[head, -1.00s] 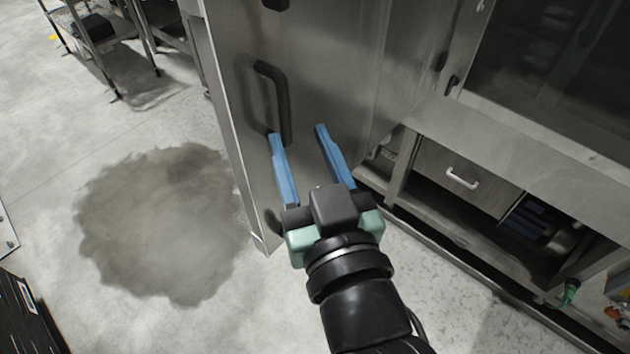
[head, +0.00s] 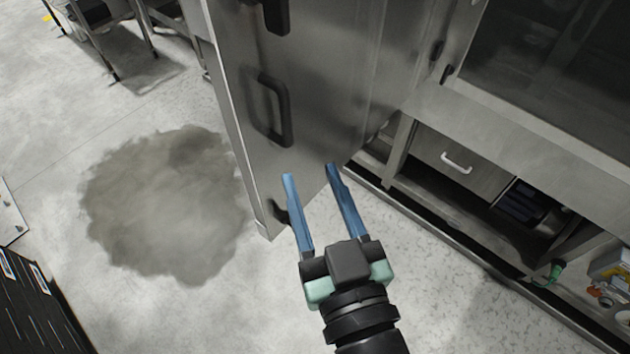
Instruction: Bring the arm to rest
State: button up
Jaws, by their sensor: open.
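My gripper (head: 310,170) has two blue fingers spread apart with nothing between them. It shows at the lower middle of the head view, in front of the lower part of an open steel door (head: 320,100). The door's black handle (head: 272,108) is beyond and left of the fingertips, apart from them. The wrist runs down to the bottom edge of the picture.
A steel cabinet with a drawer (head: 460,160) and open shelf stands to the right. A wet-looking stain (head: 165,210) lies on the floor at left. A black slatted object (head: 35,300) is at lower left. A metal rack (head: 105,40) stands at upper left. Floor between is clear.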

dwell(0.3)
jog(key=w+a+r+t+b, duration=0.1)
jog(key=w+r+t+b, duration=0.15)
jog(key=w+r, duration=0.45)
jog(key=s+r+m+t+h+b, duration=0.1)
jog(key=s+r+t+h, duration=0.1)
jog(key=r, duration=1)
jog(key=s+r+m+t+h+b, duration=0.1)
jog(key=r+t, duration=0.4)
jog(key=r, duration=0.7)
jog(key=s+h+b, duration=0.1)
jog(key=s, duration=0.1)
jog(key=shift+s+a+r+m, duration=0.2)
jog(key=shift+s+r+m, duration=0.1)
jog(key=shift+s, duration=0.1)
jog(key=shift+f, duration=0.1)
